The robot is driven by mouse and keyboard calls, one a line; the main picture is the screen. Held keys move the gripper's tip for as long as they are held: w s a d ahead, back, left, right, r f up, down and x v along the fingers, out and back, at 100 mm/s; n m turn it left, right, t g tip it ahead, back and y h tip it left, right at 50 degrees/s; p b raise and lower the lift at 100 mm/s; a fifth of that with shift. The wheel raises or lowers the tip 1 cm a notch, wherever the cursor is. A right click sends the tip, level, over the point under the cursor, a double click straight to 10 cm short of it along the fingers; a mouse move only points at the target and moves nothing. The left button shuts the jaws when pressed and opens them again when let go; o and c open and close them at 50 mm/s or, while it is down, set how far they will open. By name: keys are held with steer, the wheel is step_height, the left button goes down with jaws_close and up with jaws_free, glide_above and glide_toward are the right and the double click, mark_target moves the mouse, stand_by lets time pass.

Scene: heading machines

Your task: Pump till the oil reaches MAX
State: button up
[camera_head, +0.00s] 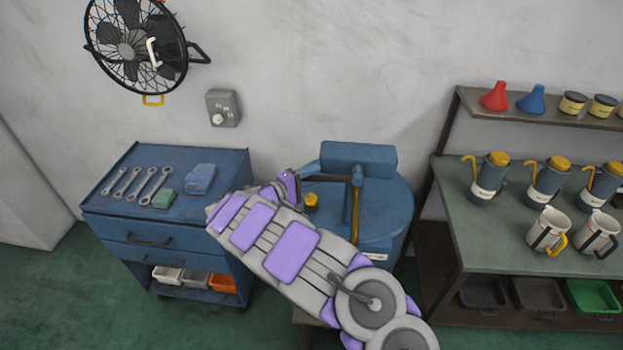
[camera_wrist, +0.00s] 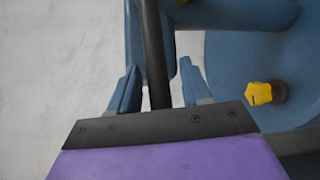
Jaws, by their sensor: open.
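A blue round oil tank (camera_head: 385,205) with a blue block on its top stands behind my arm in the head view; the tank also shows in the wrist view (camera_wrist: 235,60). A dark pump lever (camera_head: 332,178) reaches left from an upright by the block. In the wrist view the lever (camera_wrist: 153,45) runs between the two blue fingers of my gripper (camera_wrist: 158,78), which are apart, with gaps beside it. A yellow upright strip (camera_head: 355,215) shows on the tank. I cannot read an oil level or a MAX mark.
A yellow knob (camera_head: 311,201) sits on the tank, right of my gripper in the wrist view (camera_wrist: 260,94). A blue tool cabinet (camera_head: 165,240) with wrenches stands left. A shelf bench (camera_head: 480,240) with oil cans and jugs stands right. A fan (camera_head: 130,48) hangs on the wall.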

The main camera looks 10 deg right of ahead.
steer(key=shift+a, duration=0.15)
steer(key=shift+a, duration=0.1)
steer(key=shift+c, duration=1)
jaws_close()
